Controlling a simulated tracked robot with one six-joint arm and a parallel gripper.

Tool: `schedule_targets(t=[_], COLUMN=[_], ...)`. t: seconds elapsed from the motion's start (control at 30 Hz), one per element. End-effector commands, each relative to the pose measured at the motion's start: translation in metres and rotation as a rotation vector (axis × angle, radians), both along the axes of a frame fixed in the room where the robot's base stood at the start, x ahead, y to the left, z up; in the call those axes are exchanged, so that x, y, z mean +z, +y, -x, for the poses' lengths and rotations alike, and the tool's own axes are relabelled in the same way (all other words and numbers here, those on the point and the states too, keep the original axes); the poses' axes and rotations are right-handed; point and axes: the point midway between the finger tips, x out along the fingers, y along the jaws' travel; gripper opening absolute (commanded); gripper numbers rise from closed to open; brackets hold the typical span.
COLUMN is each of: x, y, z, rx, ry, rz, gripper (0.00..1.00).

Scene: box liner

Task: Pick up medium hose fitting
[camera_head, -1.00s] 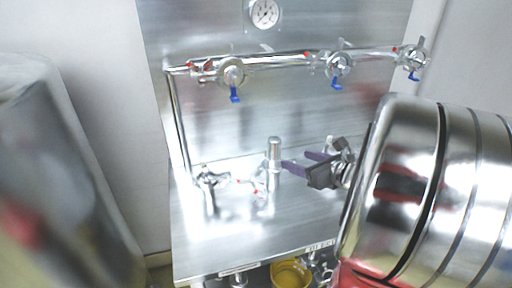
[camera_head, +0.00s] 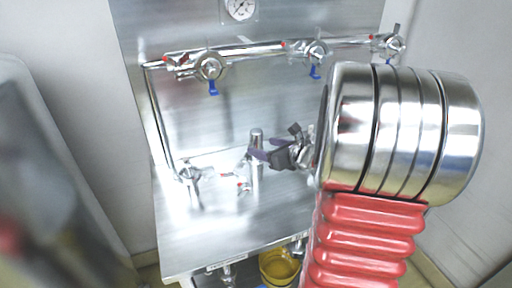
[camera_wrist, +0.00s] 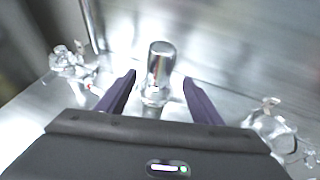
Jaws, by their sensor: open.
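A shiny upright metal cylinder, which looks like the hose fitting, stands on the steel ledge (camera_head: 215,235); its top shows in the head view (camera_head: 257,133), and it also shows in the wrist view (camera_wrist: 160,62). My gripper (camera_head: 254,148) is open, with its dark purple fingers at the cylinder in the head view. In the wrist view, my gripper (camera_wrist: 158,82) has one finger to each side of the cylinder, with gaps on both sides. In the head view the fingers cover part of the cylinder. I cannot tell its size against other fittings.
A small valve fitting (camera_head: 188,174) stands left on the ledge. Pipes with blue-handled valves (camera_head: 210,68) and a gauge (camera_head: 240,8) are on the steel back panel. A yellow bucket (camera_head: 279,268) is below the ledge. Another metal fitting (camera_wrist: 272,122) is at right in the wrist view.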

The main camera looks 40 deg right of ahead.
Motion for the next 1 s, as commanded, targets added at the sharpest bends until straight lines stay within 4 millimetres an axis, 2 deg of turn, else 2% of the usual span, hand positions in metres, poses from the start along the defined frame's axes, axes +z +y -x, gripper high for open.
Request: schedule_targets(t=[0.47,0.83,1.0], x=[-0.004,-0.025,-0.028], y=[0.002,0.004,0.004], z=[-0.006,-0.041,-0.049], rx=[0.003,0.005,0.002], ry=[0.002,0.001,0.001], rz=[0.000,0.000,0.000], gripper=[0.60,0.60,0.60])
